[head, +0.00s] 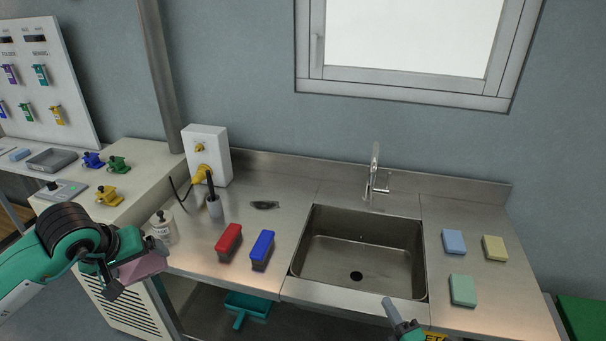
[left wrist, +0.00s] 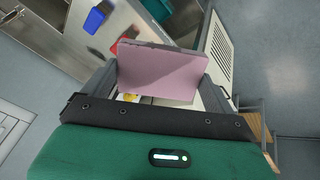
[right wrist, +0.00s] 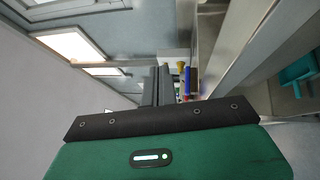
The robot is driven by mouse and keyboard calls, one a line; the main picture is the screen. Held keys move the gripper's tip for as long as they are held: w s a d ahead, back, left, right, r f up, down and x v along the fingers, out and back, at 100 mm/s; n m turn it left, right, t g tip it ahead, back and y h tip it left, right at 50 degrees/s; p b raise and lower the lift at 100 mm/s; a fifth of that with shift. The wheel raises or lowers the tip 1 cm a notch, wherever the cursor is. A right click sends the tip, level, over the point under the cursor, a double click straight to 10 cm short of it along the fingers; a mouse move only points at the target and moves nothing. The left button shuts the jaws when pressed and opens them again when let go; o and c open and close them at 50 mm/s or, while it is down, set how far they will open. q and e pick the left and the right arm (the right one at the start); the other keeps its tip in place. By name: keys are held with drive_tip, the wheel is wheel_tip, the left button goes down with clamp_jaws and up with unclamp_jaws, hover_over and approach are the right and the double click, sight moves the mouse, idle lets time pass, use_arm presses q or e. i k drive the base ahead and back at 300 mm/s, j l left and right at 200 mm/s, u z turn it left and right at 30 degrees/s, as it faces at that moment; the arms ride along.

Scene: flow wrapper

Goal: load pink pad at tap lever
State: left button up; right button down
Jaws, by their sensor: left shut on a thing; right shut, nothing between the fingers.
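A pink pad (left wrist: 160,72) is held between the fingers of my left gripper (left wrist: 163,80) in the left wrist view. In the head view, my left gripper (head: 112,277) and the pink pad (head: 143,267) are at the left, in front of the counter's left end. The tap (head: 375,178) with its lever (head: 382,187) stands behind the sink, far to the right of the pad. My right gripper (head: 394,312) is at the bottom of the head view, near the sink's front edge. Its fingers are together and empty in the right wrist view (right wrist: 157,85).
The sink (head: 358,250) is empty. Red (head: 229,241) and blue (head: 262,248) brushes lie left of it. Blue (head: 453,242), yellow (head: 494,248) and green (head: 463,290) pads lie right of it. A bottle (head: 163,228) stands at the counter's left edge.

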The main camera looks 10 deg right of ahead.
sight(385, 191)
drive_tip(key=i+l, duration=0.9)
drive_tip(key=i, duration=0.1)
